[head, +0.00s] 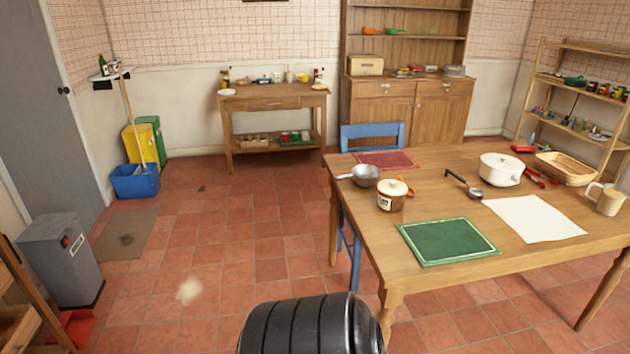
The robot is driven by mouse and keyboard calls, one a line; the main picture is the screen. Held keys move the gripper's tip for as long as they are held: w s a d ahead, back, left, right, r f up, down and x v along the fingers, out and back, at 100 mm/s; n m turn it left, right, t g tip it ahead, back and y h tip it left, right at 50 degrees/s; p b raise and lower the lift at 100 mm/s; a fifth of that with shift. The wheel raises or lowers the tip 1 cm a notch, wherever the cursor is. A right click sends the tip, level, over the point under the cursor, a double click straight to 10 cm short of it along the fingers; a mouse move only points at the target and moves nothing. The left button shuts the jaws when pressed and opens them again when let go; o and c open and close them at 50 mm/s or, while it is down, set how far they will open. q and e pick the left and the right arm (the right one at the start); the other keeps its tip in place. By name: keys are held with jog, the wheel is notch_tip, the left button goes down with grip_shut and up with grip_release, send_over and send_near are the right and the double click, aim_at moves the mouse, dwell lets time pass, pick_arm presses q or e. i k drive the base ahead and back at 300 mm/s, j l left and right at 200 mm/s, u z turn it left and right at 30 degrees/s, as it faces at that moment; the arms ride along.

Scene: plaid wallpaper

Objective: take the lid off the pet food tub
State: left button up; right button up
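The lid (391,187) sits on top of the tub. Neither of my grippers is in view. A black ribbed part at the bottom edge seems to be mine, and it is well short of the tub.
Near the tub are a grey saucepan (366,175), a green mat (447,241), a ladle (465,185), a white pot (501,169) and white paper (533,218). A blue chair (372,131) stands by the table. The tiled floor left of the table is mostly clear.

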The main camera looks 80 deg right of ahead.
aim_at(388, 187)
jog(key=z, duration=3.25)
jog(key=i+l, duration=0.15)
